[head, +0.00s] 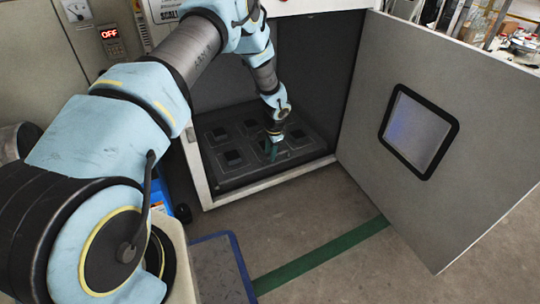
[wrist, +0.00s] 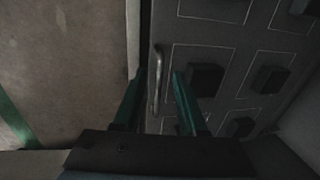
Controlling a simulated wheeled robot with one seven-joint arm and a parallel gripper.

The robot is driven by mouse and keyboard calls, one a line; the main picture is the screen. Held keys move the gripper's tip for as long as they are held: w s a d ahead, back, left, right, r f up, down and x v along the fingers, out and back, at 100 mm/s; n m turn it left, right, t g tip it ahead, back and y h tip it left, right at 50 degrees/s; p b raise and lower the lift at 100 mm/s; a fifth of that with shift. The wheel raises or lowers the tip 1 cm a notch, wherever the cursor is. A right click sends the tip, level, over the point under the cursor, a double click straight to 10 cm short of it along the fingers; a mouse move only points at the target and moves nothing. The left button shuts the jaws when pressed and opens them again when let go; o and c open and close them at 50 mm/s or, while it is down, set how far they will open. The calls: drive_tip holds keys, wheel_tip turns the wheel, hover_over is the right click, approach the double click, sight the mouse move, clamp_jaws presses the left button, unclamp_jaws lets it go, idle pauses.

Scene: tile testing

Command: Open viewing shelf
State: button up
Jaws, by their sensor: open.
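The viewing shelf (head: 232,171) is a dark flat panel with several outlined squares and black blocks, low inside the open chamber. It also fills the right part of the wrist view (wrist: 212,58). A metal bar handle (wrist: 157,82) runs along its edge near the chamber's opening. My gripper (head: 271,147) is inside the chamber, low over the shelf's front part. In the wrist view my gripper (wrist: 158,92) is open, with one green finger on each side of the handle. I cannot tell whether either finger touches it.
The grey chamber door (head: 362,142) with a dark-framed window (head: 418,131) stands wide open to the right. The chamber's pale front frame (head: 262,184) borders the shelf. The floor (head: 335,215) in front is clear, with a green stripe (head: 322,255). A red display reads OFF (head: 109,33).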

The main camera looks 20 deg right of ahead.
drive_tip(key=shift+f, duration=0.2)
clamp_jaws()
idle(0.3)
idle(1.1)
